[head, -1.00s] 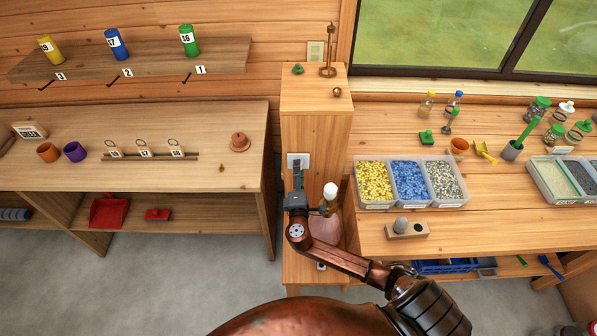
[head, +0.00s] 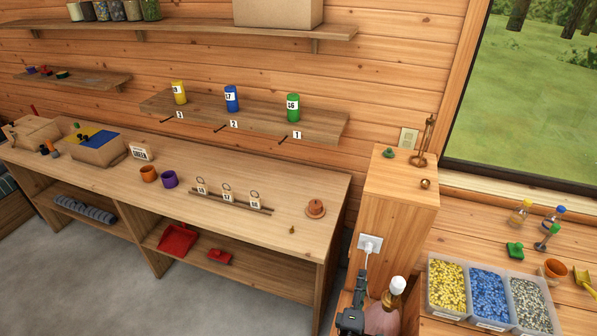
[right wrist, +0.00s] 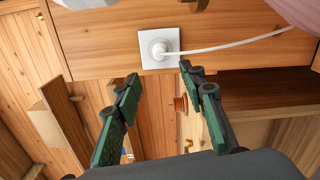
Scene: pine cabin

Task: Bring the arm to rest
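My right gripper (head: 361,279) is at the lower middle of the head view, below a white wall outlet (head: 370,243) on the wooden cabinet. In the right wrist view its two green-padded fingers (right wrist: 158,80) are spread, with nothing between them. A white plug (right wrist: 159,48) sits in the outlet plate beyond the fingertips, and its white cord (right wrist: 235,46) runs right. The gripper is apart from the plug. My left gripper is not in either view.
A lamp-like object with a white top (head: 397,285) stands close right of my right gripper. The wooden cabinet (head: 400,185) rises behind it. Bins of yellow, blue and grey pieces (head: 447,312) are at the lower right. A long workbench (head: 250,180) extends left.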

